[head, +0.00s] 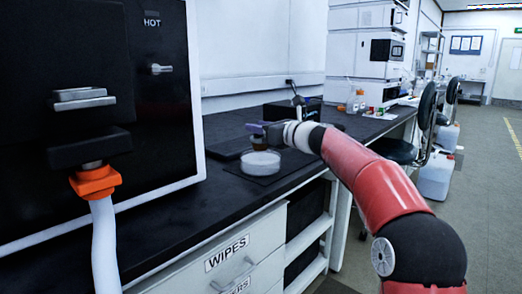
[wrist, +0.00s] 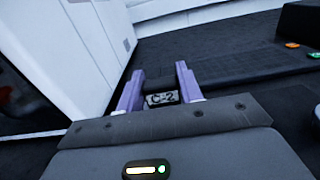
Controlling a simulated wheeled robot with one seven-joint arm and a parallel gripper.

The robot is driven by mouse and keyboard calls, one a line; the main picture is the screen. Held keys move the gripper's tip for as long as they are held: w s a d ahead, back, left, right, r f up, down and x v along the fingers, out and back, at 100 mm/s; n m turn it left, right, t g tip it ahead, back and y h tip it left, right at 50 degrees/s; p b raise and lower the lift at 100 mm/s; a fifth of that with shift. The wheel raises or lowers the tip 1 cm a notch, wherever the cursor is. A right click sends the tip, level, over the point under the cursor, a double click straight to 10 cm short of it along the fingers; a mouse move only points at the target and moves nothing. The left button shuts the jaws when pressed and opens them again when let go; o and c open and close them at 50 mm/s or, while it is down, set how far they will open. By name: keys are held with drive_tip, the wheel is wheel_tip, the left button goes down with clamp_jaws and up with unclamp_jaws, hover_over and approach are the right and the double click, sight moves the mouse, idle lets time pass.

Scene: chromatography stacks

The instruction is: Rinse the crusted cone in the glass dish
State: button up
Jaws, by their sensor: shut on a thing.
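My gripper (head: 257,132) has purple fingers and is shut on a small dark cone (head: 258,143), which shows brownish below the fingers in the head view. In the wrist view the cone (wrist: 161,98) sits between the purple fingers (wrist: 160,90) and bears a label reading "C-2". The round glass dish (head: 261,165) stands on a dark mat on the bench, with whitish contents. The cone is at the dish's back rim in the picture; I cannot tell whether its lower end is inside the dish or behind it. Any crust is too small to make out.
The black bench (head: 205,215) is clear in front of the dish. A tall black-fronted cabinet marked HOT (head: 95,110) stands at left. A flat dark plate (head: 228,147) lies behind the dish. Small bottles (head: 357,101) and instrument stacks (head: 367,50) stand farther back.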

drive_tip(key=shift+r+p, duration=2.05)
drive_tip(key=shift+r, duration=0.25)
drive_tip(key=shift+f, duration=0.1)
